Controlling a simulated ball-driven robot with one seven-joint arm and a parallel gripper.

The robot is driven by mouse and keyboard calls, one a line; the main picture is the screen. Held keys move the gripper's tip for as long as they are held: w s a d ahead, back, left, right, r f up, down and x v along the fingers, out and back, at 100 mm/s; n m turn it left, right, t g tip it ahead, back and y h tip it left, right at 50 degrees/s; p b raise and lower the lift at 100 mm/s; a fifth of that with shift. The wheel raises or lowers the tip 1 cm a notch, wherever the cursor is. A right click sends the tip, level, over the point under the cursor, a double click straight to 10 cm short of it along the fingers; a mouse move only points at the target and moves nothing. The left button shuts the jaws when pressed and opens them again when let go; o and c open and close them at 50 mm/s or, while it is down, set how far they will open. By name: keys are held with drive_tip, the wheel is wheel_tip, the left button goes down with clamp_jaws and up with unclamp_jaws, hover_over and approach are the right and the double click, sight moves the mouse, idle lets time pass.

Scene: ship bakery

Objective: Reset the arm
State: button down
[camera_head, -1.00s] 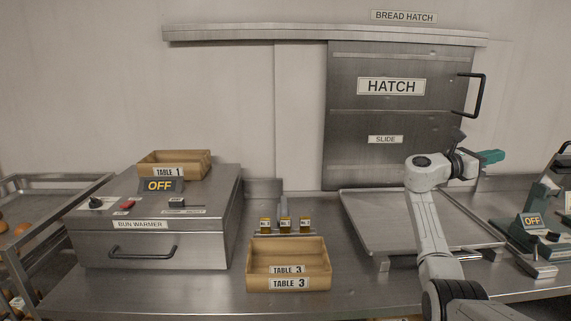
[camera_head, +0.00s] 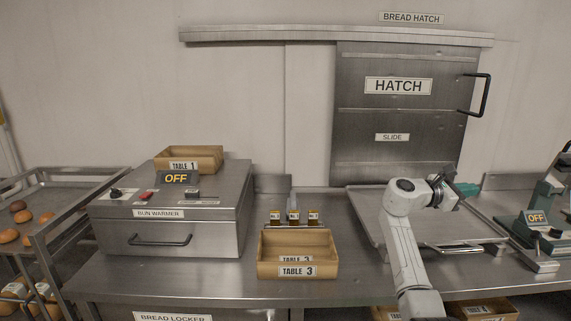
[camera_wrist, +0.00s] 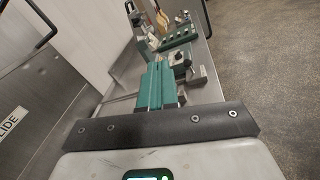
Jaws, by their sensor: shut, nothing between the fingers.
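My gripper (camera_head: 468,189) is at the right in the head view, above the right end of the metal tray (camera_head: 371,228) in front of the hatch. My arm rises from the bottom edge and bends at the top toward the right. In the wrist view the green fingers (camera_wrist: 155,86) are together with nothing between them. They point toward the green machine (camera_wrist: 183,40) beyond.
The closed hatch (camera_head: 399,120) with its handle stands behind the tray. A Table 3 box (camera_head: 297,271), a bun warmer (camera_head: 170,238) marked OFF and a Table 1 box (camera_head: 185,166) are left. A bun rack (camera_head: 71,191) is far left. The green machine (camera_head: 538,222) is right.

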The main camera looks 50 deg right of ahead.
drive_tip(key=w+a+f+m+t+y, duration=0.2)
drive_tip(key=w+a+f+t, duration=0.4)
drive_tip(key=a+f, duration=0.8)
drive_tip(key=w+a+f+m+t+y, duration=0.2)
drive_tip(key=w+a+f+t, duration=0.45)
drive_tip(key=a+f, duration=0.75)
drive_tip(key=s+a+f+m+y, duration=0.1)
drive_tip(key=s+a+f+y, duration=0.1)
drive_tip(key=a, duration=0.7)
drive_tip(key=s+a+f+m+y, duration=0.1)
drive_tip(key=s+a+f+y, duration=0.1)
drive_tip(key=a, duration=0.8)
drive_tip(key=s+a+f+y, duration=0.2)
drive_tip(key=a+f+y, duration=0.1)
drive_tip(key=a, duration=0.6)
drive_tip(key=shift+s+a+m+t+y, duration=0.4)
drive_tip(key=shift+t+y, duration=0.05)
drive_tip(key=shift+y, duration=0.35)
